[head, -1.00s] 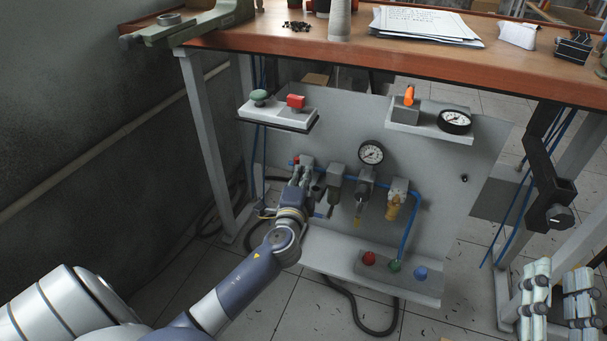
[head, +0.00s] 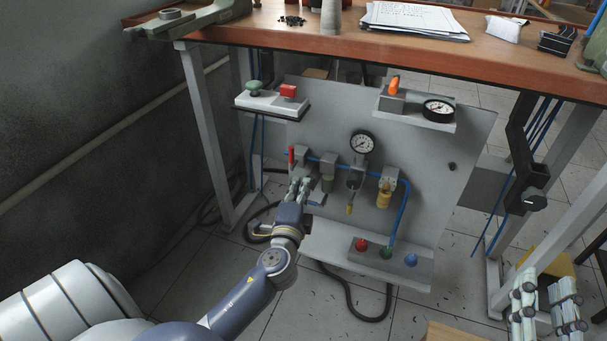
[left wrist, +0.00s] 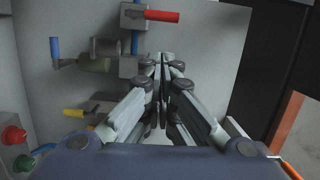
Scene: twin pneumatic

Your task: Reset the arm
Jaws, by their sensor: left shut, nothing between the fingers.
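My left gripper (head: 299,187) is in front of the left part of the grey pneumatic panel (head: 325,120). Its fingers are together with nothing between them, as the left wrist view also shows (left wrist: 161,62). A valve with a red handle (head: 291,155) is just above the fingertips, and the handle stands upright in the head view. The same red handle (left wrist: 155,16) shows in the left wrist view, apart from the fingers. My right gripper (head: 546,300) is at the lower right, its two fingers apart and empty.
A blue air line links several fittings and a round gauge (head: 362,144). A box with red, green and blue buttons (head: 388,258) sits on the lower ledge. The wooden bench top (head: 270,38) overhangs the panel. Two shelves (head: 272,103) jut out above.

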